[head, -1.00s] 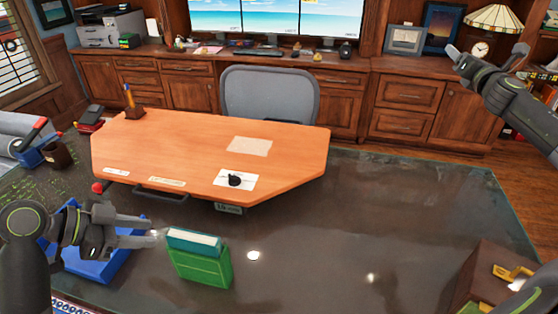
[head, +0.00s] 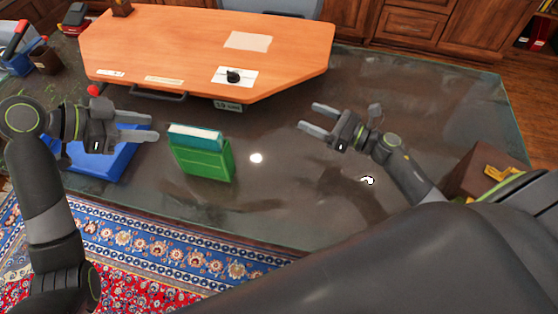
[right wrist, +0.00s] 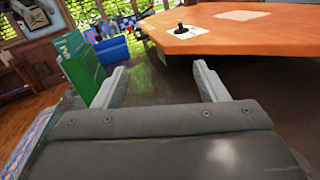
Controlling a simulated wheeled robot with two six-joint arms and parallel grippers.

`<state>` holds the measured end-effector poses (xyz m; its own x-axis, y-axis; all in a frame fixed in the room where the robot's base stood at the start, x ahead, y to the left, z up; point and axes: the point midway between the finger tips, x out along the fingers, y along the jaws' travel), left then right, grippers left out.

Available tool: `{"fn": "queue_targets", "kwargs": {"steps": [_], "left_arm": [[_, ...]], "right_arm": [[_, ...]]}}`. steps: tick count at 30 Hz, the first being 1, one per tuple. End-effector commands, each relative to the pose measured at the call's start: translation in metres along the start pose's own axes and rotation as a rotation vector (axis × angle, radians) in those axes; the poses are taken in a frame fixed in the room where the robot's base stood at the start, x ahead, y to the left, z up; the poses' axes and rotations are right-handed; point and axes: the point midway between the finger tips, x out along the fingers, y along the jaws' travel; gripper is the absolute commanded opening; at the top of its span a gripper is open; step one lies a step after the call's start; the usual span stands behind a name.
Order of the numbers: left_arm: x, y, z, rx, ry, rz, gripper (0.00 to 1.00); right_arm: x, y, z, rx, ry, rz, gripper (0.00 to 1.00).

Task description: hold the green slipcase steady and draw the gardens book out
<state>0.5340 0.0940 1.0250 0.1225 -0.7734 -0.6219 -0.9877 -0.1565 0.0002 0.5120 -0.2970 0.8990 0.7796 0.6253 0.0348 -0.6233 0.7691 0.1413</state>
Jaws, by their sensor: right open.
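The green slipcase (head: 203,163) stands upright on the dark glossy tabletop, with the teal-covered gardens book (head: 196,137) in it and its pale page edge showing at the top. In the right wrist view the slipcase (right wrist: 88,75) and the book (right wrist: 70,46) show at the left. My left gripper (head: 152,128) is open just left of the slipcase, its fingers pointing at it; I see no clear contact. My right gripper (head: 306,118) is open and empty, to the right of the slipcase and well apart from it, fingers pointing left. It also shows in the right wrist view (right wrist: 160,82).
A blue tray (head: 105,163) lies behind and under my left gripper. An orange wooden board (head: 200,50) with a handle is behind the slipcase. A brown box (head: 485,165) stands at the right. Bare tabletop lies between the slipcase and my right gripper.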

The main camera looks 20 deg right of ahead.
Motion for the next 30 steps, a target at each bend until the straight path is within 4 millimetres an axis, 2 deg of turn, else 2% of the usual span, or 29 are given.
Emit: {"fn": "queue_targets", "kwargs": {"steps": [1, 3, 6, 10, 13, 19, 30], "left_arm": [[0.0, 0.0, 0.0, 0.0, 0.0, 0.0, 0.36], [0.0, 0.0, 0.0, 0.0, 0.0, 0.0, 0.36], [0.0, 0.0, 0.0, 0.0, 0.0, 0.0, 0.36], [0.0, 0.0, 0.0, 0.0, 0.0, 0.0, 0.36], [0.0, 0.0, 0.0, 0.0, 0.0, 0.0, 0.36], [0.0, 0.0, 0.0, 0.0, 0.0, 0.0, 0.36], [0.0, 0.0, 0.0, 0.0, 0.0, 0.0, 0.36]], "right_arm": [[0.005, 0.025, -0.014, -0.011, 0.004, 0.043, 0.66], [0.011, 0.056, -0.029, -0.042, 0.017, 0.102, 0.66], [0.017, 0.093, -0.047, -0.078, 0.031, 0.173, 0.66], [0.021, 0.126, -0.06, -0.113, 0.044, 0.236, 0.66], [0.023, 0.14, -0.066, -0.128, 0.05, 0.262, 0.66], [0.035, 0.149, -0.069, -0.137, 0.052, 0.276, 0.66], [0.102, 0.167, -0.073, -0.134, 0.05, 0.275, 0.66]]}}
